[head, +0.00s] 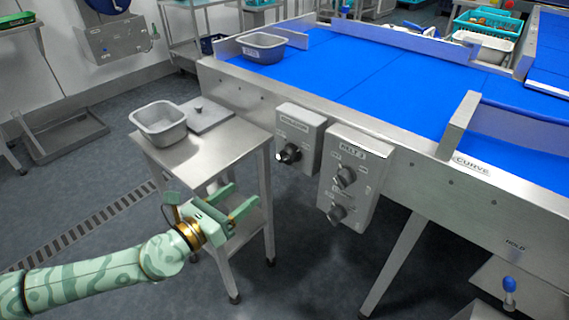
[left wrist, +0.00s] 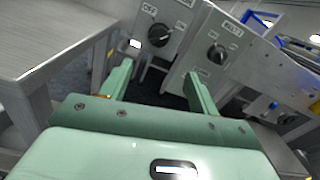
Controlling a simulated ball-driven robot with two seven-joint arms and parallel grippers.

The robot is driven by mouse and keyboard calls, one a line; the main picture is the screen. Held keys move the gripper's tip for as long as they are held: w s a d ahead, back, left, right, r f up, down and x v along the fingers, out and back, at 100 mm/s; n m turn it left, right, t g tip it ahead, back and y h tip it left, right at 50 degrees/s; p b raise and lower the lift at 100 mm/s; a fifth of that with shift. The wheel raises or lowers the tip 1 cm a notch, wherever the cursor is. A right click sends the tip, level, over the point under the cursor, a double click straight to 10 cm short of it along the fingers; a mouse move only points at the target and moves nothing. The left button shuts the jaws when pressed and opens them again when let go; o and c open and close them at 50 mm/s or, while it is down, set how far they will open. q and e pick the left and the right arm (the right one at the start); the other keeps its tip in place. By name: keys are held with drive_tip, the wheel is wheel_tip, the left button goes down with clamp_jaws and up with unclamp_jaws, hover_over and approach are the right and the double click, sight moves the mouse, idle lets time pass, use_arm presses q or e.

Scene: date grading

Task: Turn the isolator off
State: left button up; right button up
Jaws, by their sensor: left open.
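The isolator is most likely the grey box (head: 300,128) with one black rotary knob (head: 289,153), fixed to the conveyor's side; its label is too small to read. In the left wrist view the box's knob (left wrist: 158,35) sits near an OFF mark (left wrist: 149,9); I cannot tell clearly where its pointer stands. My left gripper (head: 243,196) is open and empty, below and left of the box, apart from the knob. In the left wrist view the open fingers (left wrist: 158,75) reach up toward the box. My right gripper is not in view.
A second box marked BELT (head: 358,160), with two knobs, hangs just right of the first. A steel side table (head: 225,145) with a grey tub (head: 158,122) and a lid (head: 208,115) stands left, close to my left gripper. The blue conveyor belt (head: 385,85) lies behind.

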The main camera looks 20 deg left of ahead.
sight(283, 161)
use_arm(q)
drive_tip(key=b+x, duration=0.1)
drive_tip(key=x, duration=1.2)
drive_tip(key=shift+w+a+f+b, duration=0.1)
drive_tip(key=shift+w+f+b, duration=0.05)
drive_tip(key=shift+b, duration=0.25)
drive_tip(key=shift+w+d, duration=0.2)
drive_tip(key=shift+w, duration=0.3)
drive_tip(key=shift+w+d, duration=0.15)
drive_tip(key=shift+w, duration=0.35)
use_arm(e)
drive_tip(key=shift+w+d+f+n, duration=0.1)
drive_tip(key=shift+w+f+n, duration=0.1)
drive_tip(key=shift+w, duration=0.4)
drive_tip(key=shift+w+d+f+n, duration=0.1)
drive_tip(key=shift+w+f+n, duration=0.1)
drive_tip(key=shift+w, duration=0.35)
use_arm(q)
drive_tip(key=c, duration=1)
